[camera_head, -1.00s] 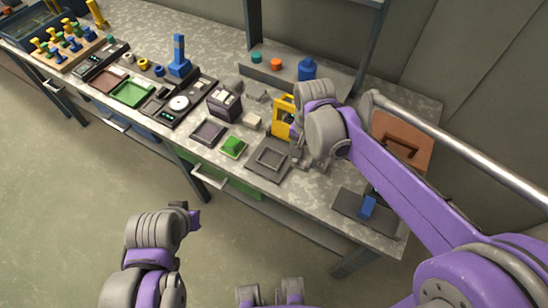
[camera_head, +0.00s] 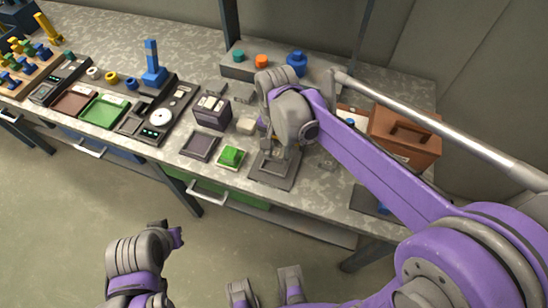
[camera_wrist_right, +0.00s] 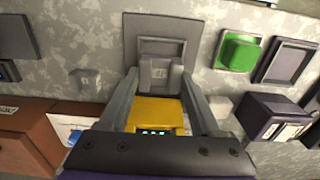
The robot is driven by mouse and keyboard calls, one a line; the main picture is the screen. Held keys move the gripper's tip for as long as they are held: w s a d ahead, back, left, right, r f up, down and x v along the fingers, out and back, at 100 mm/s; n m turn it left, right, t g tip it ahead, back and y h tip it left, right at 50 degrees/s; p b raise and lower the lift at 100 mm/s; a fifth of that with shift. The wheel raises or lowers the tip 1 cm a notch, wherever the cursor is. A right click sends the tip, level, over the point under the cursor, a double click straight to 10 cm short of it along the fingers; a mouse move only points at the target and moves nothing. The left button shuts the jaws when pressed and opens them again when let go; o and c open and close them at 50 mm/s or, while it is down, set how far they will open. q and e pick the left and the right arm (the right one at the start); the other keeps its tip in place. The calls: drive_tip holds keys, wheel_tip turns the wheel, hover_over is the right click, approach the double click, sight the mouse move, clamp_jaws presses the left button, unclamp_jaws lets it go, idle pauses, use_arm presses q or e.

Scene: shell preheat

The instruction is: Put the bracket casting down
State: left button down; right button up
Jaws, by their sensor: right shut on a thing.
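My right gripper (camera_head: 283,150) reaches down over the bench from the right. In the right wrist view, its two grey fingers (camera_wrist_right: 162,92) are shut on a grey bracket casting (camera_wrist_right: 160,75).
A yellow device with a lit display (camera_wrist_right: 155,115) stands close to the fingers. A green block (camera_head: 231,157) on a pad and an empty dark tray (camera_head: 200,147) lie to the left. A dark box (camera_head: 212,112) is behind them. A brown case (camera_head: 405,140) stands at right.

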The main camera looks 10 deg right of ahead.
sight(275, 153)
drive_tip(key=shift+f, duration=2.55)
drive_tip(key=shift+f+b, duration=0.1)
drive_tip(key=shift+b, duration=0.2)
drive_tip(key=o, duration=1.4)
drive_tip(key=shift+o, duration=0.2)
drive_tip(key=shift+r, duration=0.5)
wheel_tip(275, 153, up, 11)
drive_tip(key=shift+r+p, duration=0.15)
drive_tip(key=shift+p, duration=0.55)
drive_tip(key=s+d+f+n+t, duration=0.1)
drive_tip(key=s+d+f+n, duration=0.1)
drive_tip(key=s, duration=0.3)
drive_tip(key=s+d+f+n+t, duration=0.2)
drive_tip(key=s+f, duration=0.2)
drive_tip(key=s, duration=0.1)
drive_tip(key=s+d+f+n+t, duration=0.2)
drive_tip(key=s+f, duration=0.1)
drive_tip(key=s, duration=0.2)
drive_tip(key=shift+d+n, duration=0.3)
drive_tip(key=shift+n, duration=0.1)
